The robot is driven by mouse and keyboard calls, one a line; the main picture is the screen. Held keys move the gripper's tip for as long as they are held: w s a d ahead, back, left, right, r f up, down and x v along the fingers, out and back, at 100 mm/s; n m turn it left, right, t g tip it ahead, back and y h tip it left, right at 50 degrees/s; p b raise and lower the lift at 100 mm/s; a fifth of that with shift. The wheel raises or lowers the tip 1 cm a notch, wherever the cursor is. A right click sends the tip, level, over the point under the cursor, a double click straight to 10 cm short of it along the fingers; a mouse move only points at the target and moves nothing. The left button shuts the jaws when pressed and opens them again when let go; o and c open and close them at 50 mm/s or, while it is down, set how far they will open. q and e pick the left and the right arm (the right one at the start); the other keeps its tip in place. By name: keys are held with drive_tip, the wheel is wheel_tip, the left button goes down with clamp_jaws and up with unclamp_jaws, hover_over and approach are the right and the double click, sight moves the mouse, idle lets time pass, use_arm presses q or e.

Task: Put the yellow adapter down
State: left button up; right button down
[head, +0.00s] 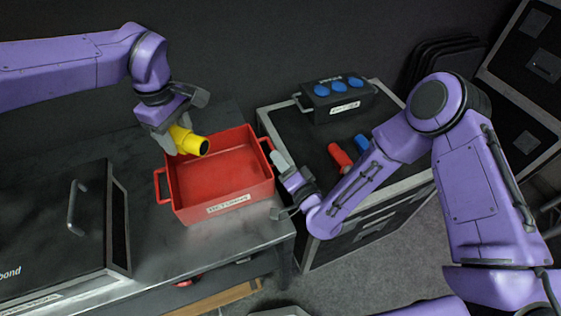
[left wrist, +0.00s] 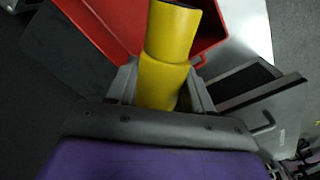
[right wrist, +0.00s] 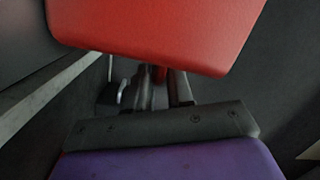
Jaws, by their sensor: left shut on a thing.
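The yellow adapter (head: 187,141) is a stubby tube with a dark open end. My left gripper (head: 176,122) is shut on it and holds it over the left rear part of the red tray (head: 226,203). In the left wrist view the adapter (left wrist: 168,55) stands out between the two fingers, with the tray's red walls (left wrist: 104,22) behind. My right gripper (head: 280,186) is beside the tray's right end, its fingers apart with a narrow gap. In the right wrist view a red surface (right wrist: 160,30) fills the top; whether the fingers touch anything is unclear.
A black case (head: 60,225) lies left of the tray on the dark bench (head: 150,255). To the right, a cabinet (head: 300,140) holds a black box with blue caps (head: 338,100), a red connector (head: 340,158) and a blue connector (head: 362,142). The tray's visible floor is clear.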

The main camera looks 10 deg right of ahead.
sight(202, 185)
use_arm(q)
drive_tip(key=f+m, duration=0.1)
drive_tip(key=f, duration=0.4)
drive_tip(key=f+m, duration=0.2)
drive_tip(key=f, duration=0.4)
drive_tip(key=f+m, duration=0.1)
drive_tip(key=f, duration=0.4)
drive_tip(key=shift+d+f+m, duration=0.2)
drive_tip(key=shift+f+m, duration=0.1)
drive_tip(key=shift+f, duration=0.1)
use_arm(e)
drive_tip(key=shift+s+f, duration=0.2)
drive_tip(key=shift+f, duration=0.15)
use_arm(q)
drive_tip(key=shift+f, duration=0.1)
